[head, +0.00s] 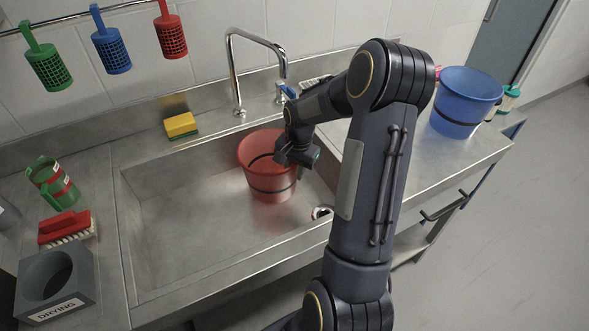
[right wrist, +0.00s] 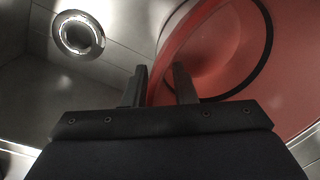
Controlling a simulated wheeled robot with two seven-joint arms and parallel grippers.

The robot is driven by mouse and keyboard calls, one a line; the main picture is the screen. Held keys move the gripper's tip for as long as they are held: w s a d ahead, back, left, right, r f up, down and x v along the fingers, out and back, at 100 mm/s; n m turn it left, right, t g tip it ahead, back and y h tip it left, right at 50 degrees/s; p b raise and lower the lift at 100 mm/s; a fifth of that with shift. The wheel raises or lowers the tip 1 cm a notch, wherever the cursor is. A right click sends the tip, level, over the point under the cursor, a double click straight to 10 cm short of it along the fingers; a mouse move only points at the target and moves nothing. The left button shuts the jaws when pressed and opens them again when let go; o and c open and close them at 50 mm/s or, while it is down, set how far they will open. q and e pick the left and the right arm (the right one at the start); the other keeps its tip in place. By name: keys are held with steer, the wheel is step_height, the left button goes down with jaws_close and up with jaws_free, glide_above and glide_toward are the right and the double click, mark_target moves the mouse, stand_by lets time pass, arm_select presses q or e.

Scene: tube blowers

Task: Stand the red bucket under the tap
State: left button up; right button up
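The red bucket (head: 270,178) stands upright in the sink basin (head: 190,225), toward its right back corner. The tap (head: 284,66) arches from the back ledge; its spout end shows above the bucket's back right rim. I cannot tell whether it is exactly over the opening. My right gripper (head: 297,157) is at the bucket's right rim. In the right wrist view the fingers (right wrist: 162,84) are apart, on either side of the red bucket's wall (right wrist: 200,45), with a visible gap. My left gripper is not in view.
A drain (right wrist: 78,36) shows left of the bucket in the wrist view. A blue bucket (head: 464,104) stands on the right counter. A yellow sponge (head: 181,125) lies on the back ledge. A red brush (head: 66,227), green jug (head: 52,182) and drying holder (head: 55,280) are at left. The basin's left half is clear.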

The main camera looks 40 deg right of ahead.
steer(key=shift+r, duration=0.1)
step_height(320, 180, up, 12)
steer(key=s, duration=0.1)
steer(key=s+a+r+n+t, duration=0.1)
steer(key=s+a+r+n, duration=0.25)
steer(key=a, duration=0.25)
steer(key=s+a+n+t+y, duration=0.3)
steer(key=s+a+n, duration=0.6)
steer(key=s+a, duration=0.4)
steer(key=a, duration=0.4)
steer(key=shift+s+a+t, duration=0.25)
steer(key=shift+t, duration=0.05)
steer(key=shift+r, duration=0.1)
